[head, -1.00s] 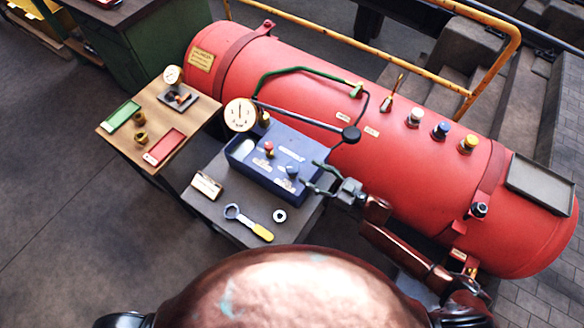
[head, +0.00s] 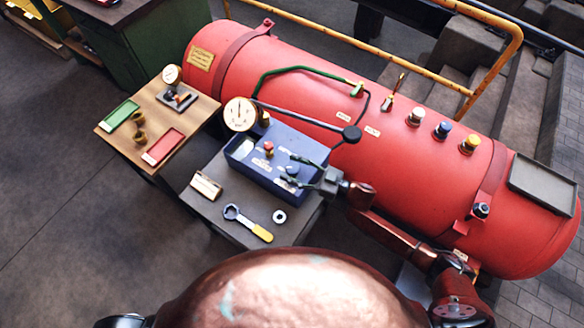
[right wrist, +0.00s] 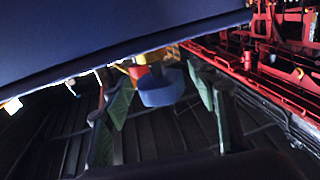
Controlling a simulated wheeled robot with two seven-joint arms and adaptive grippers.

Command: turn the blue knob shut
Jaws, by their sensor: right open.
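The blue knob (right wrist: 162,88) shows in the right wrist view between my two fingers, with a red knob behind it. In the head view the blue knob (head: 291,170) is small and partly hidden by my gripper, on top of the blue box (head: 240,165). My right gripper (head: 289,169) is open, with one finger on each side of the knob. It also shows in the right wrist view (right wrist: 160,105), with gaps visible beside the knob. Whether a finger touches it, I cannot tell. My left gripper is out of view.
A red knob (head: 268,147) stands on the same box, and a round gauge (head: 240,114) behind it. A black ball-ended lever (head: 351,133) is near my right gripper. The red boiler (head: 400,150) lies behind. A yellow-handled wrench (head: 250,224) and a ring (head: 279,216) lie in front.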

